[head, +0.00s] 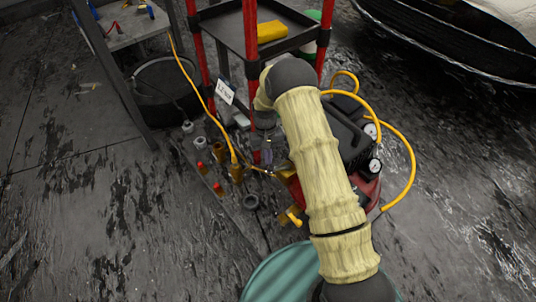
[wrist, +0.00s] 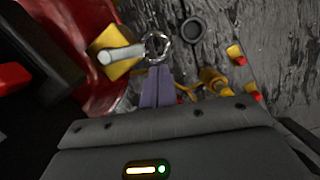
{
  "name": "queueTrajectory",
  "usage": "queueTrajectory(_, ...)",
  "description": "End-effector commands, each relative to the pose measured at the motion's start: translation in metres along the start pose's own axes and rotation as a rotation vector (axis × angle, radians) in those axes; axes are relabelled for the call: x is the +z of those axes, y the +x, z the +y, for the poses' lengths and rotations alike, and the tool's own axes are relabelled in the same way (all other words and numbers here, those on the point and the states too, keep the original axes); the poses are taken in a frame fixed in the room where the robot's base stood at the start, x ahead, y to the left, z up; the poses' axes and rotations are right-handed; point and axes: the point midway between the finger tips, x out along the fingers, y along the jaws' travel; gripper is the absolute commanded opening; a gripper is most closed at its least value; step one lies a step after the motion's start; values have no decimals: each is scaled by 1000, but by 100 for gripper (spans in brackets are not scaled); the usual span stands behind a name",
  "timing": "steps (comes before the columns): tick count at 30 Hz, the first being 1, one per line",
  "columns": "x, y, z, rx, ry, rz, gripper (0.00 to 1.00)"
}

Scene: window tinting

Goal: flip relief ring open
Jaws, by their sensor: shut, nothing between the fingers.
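The relief ring (wrist: 157,34) is a small silver metal ring, seen in the wrist view just beyond my fingertips, next to a yellow fitting with a grey cylinder (wrist: 120,54). My gripper (wrist: 158,68) is shut and empty, its two purple-grey fingers together and pointing at the ring's near edge. I cannot tell whether the tips touch the ring. The ring is too small to make out in the head view. The red compressor (head: 370,192), with black top and gauges, is partly hidden behind my arm there. Its red tank (wrist: 112,92) also shows in the wrist view.
A red-posted cart (head: 222,27) with a yellow item stands behind. Several brass fittings with red caps (head: 218,188) and a dark round ring (head: 251,202) lie on the floor. A yellow hose (head: 413,160) loops at the right. A teal round thing (head: 270,280) is in front.

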Motion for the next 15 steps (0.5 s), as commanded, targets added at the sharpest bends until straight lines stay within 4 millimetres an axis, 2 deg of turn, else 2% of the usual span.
queueTrajectory(2,5,-5,-2,10,-39,-2,0)
queueTrajectory(9,12,-1,-6,40,-162,-2,0)
queueTrajectory(15,13,2,-7,46,-190,0,0)
